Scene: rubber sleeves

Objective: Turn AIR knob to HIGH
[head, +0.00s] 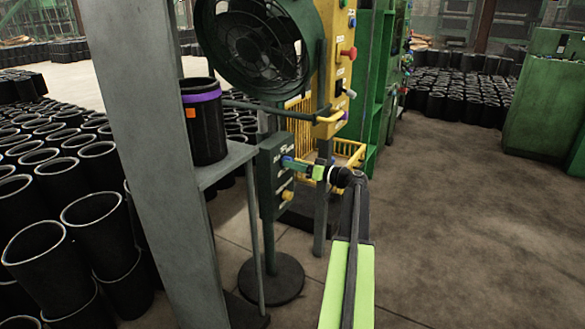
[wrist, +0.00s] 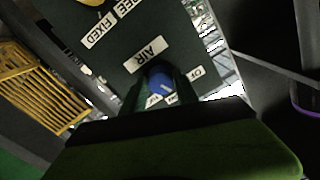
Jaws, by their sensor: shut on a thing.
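The blue AIR knob (head: 287,161) is on the side of a dark green control box (head: 268,165) on a stand. In the wrist view the blue knob (wrist: 160,80) sits below the white AIR label (wrist: 147,54), with a pale mark on its face. My gripper (head: 293,165) reaches the box from the right. In the wrist view its two dark fingers (wrist: 162,90) are shut on the knob, one on each side. Small labels around the knob are partly hidden by the fingers; one at right starts with "OF". I cannot read HIGH.
A yellow knob (head: 287,195) sits lower on the box, near a FIXED label (wrist: 89,37). A black sleeve with a purple band (head: 204,120) stands on a grey shelf (head: 225,160) at left. A yellow panel (head: 336,60) and fan (head: 255,45) stand behind. Floor at right is clear.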

